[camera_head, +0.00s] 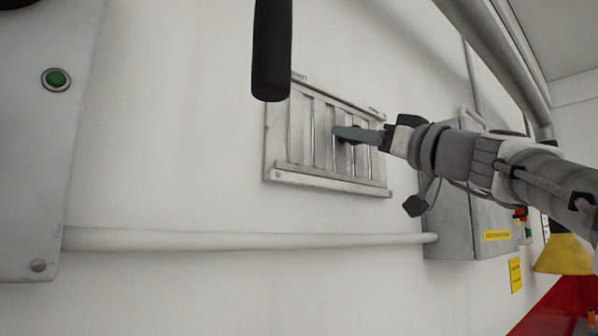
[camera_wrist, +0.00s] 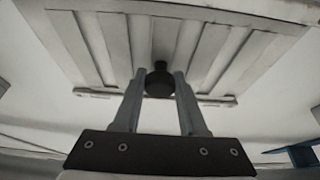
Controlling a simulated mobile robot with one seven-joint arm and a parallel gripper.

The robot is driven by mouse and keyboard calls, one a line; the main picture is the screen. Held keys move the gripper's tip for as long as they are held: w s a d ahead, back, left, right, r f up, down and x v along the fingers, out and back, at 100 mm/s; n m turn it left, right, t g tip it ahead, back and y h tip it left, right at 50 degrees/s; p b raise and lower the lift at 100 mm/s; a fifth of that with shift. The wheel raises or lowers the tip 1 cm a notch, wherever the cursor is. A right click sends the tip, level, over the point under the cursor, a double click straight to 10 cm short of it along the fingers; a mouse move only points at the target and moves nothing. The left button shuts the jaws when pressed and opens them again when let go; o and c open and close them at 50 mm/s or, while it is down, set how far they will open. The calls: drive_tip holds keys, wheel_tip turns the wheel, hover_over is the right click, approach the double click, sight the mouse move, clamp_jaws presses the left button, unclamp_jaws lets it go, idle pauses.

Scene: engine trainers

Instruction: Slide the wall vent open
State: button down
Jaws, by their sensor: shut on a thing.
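The wall vent (camera_head: 312,172) is a grey metal panel with vertical slats on the white wall, left of my arm in the head view. It also shows in the wrist view (camera_wrist: 88,42), filling the upper part. A small dark round knob (camera_wrist: 159,82) stands out from the slats near the middle of the vent. My gripper (camera_head: 340,132) reaches the vent from the right, its fingertips at the slats. In the wrist view my gripper (camera_wrist: 160,80) has one finger on each side of the knob and is shut on it. In the head view the fingers mostly hide the knob.
A white pipe (camera_head: 250,240) runs along the wall below the vent to a grey box (camera_head: 470,195). A panel with a green button (camera_head: 56,79) is at the left. A dark cylinder (camera_head: 271,50) hangs in front of the vent's upper left. A yellow object (camera_head: 563,255) is at the right.

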drive_tip(key=shift+w+d, duration=0.75)
drive_tip(key=shift+d, duration=0.35)
drive_tip(key=shift+c, duration=2.3)
unclamp_jaws()
drive_tip(key=shift+w+d, duration=0.1)
drive_tip(key=shift+d, duration=0.1)
drive_tip(key=shift+a, duration=0.1)
